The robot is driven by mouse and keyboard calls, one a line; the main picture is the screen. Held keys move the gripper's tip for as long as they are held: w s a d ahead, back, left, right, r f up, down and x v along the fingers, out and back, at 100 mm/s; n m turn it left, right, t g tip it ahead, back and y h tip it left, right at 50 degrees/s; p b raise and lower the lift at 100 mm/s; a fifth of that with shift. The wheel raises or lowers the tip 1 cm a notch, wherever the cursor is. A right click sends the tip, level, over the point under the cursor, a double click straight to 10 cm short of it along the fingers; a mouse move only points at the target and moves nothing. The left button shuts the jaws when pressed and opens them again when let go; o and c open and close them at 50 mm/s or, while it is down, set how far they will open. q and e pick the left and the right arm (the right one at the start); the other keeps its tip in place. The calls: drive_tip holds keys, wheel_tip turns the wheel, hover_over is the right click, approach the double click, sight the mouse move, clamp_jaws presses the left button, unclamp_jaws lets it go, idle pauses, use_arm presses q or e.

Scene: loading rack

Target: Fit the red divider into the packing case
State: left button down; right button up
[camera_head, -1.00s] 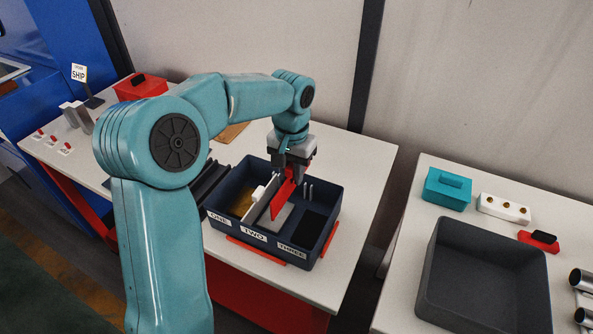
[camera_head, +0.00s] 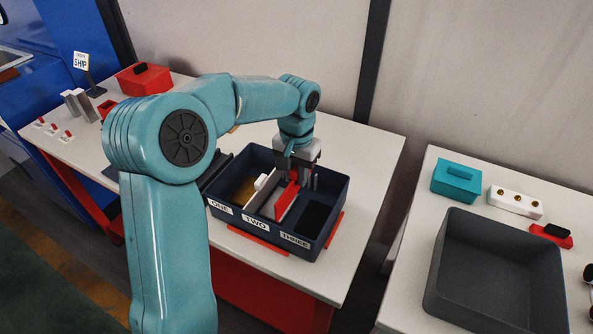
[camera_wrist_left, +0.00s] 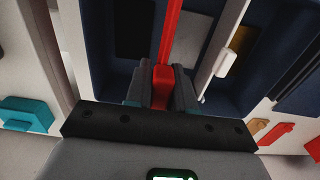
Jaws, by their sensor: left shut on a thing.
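The dark blue packing case (camera_head: 236,229) stands on the white table, with labels ONE, TWO and THREE on its near wall. A white divider (camera_head: 263,199) with a tab stands between ONE and TWO. My left gripper (camera_head: 295,181) is over the far part of the case, shut on the red divider (camera_head: 286,203). The divider is upright, partly down inside the case between TWO and THREE. Its lower edge is hidden, so I cannot tell whether it touches the floor. In the left wrist view the fingers (camera_wrist_left: 161,92) clasp the divider's red tab. My right gripper is not in view.
Red strips (camera_head: 257,252) lie on the table around the case. A red box (camera_head: 143,80) and a SHIP sign (camera_head: 81,61) stand at the back left. On the right table are an empty grey bin (camera_head: 455,290), a teal box (camera_head: 458,180) and a white block (camera_head: 515,201).

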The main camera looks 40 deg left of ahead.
sight(297, 191)
use_arm(q)
drive_tip(key=shift+f+b, duration=2.45)
drive_tip(key=shift+f, duration=1.15)
drive_tip(key=shift+a, duration=0.1)
drive_tip(key=c, duration=0.9)
unclamp_jaws()
wheel_tip(297, 191, up, 16)
drive_tip(key=shift+r+p, duration=0.2)
drive_tip(key=shift+p, duration=0.55)
